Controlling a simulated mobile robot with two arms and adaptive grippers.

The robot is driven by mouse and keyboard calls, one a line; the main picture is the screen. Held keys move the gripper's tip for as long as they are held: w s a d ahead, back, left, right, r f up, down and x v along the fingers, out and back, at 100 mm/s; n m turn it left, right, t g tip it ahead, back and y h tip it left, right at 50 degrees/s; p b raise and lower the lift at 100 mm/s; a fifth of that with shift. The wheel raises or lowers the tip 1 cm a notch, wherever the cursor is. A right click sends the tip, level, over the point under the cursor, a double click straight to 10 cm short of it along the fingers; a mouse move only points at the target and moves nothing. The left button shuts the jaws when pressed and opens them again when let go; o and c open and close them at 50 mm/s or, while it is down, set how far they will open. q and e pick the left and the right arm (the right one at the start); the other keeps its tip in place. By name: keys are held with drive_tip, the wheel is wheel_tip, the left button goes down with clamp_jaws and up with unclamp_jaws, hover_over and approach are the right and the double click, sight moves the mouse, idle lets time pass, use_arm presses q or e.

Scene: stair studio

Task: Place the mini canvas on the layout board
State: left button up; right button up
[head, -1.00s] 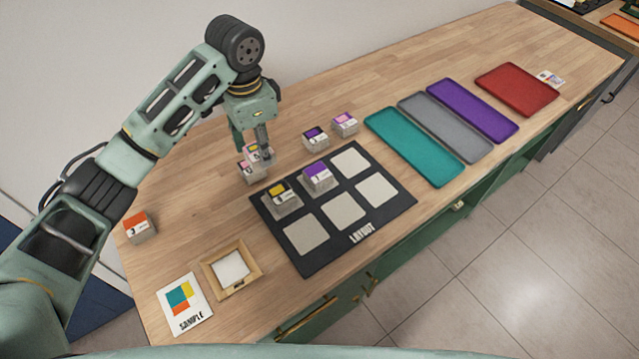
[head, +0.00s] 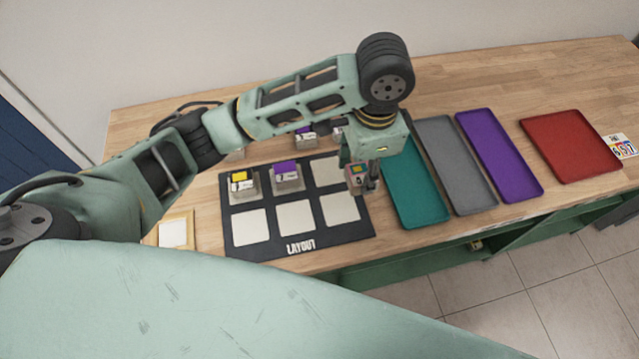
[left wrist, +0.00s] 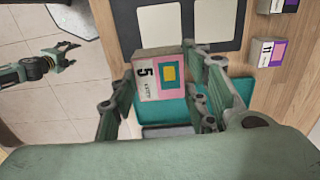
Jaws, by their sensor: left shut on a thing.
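My left gripper (head: 362,184) is shut on a small block-like mini canvas (head: 356,174). It holds this at the right edge of the layout board, near the teal tray. In the left wrist view, the canvas (left wrist: 158,75) has pink, teal and yellow squares and a label with a 5. The dark layout board (head: 345,236) has pale square cells. A yellow-topped block (head: 243,186) and a purple-topped block (head: 286,178) stand on its back-left and back-middle cells.
Teal (head: 412,190), grey (head: 455,165), purple (head: 498,155) and red (head: 570,145) trays lie to the right. Another block (head: 305,138) is partly hidden behind my arm. A wooden frame (head: 177,230) lies left of the board. The front cells are bare.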

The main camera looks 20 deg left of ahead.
use_arm(q)
drive_tip(key=w+a+f, duration=0.2)
drive_tip(key=a, duration=0.1)
drive_tip(key=w+a+f+p, duration=0.1)
drive_tip(key=w+a+f, duration=0.1)
drive_tip(key=a, duration=0.1)
drive_tip(key=w+a+f+p, duration=0.1)
drive_tip(key=w+a+f, duration=0.1)
drive_tip(key=a, duration=0.1)
drive_tip(key=shift+w+f, duration=0.2)
drive_tip(key=shift+w, duration=0.2)
drive_tip(key=shift+w+a+f, duration=0.1)
drive_tip(key=shift+w+f, duration=0.05)
drive_tip(key=shift+f, duration=0.4)
wheel_tip(320, 180, down, 3)
drive_tip(key=shift+f+p, duration=0.15)
drive_tip(key=shift+p, duration=0.4)
use_arm(e)
drive_tip(key=r, duration=0.1)
drive_tip(key=a+r, duration=0.1)
drive_tip(key=s+r, duration=0.1)
drive_tip(key=shift+a+r, duration=0.1)
drive_tip(key=shift+a, duration=0.25)
drive_tip(key=shift+a, duration=0.15)
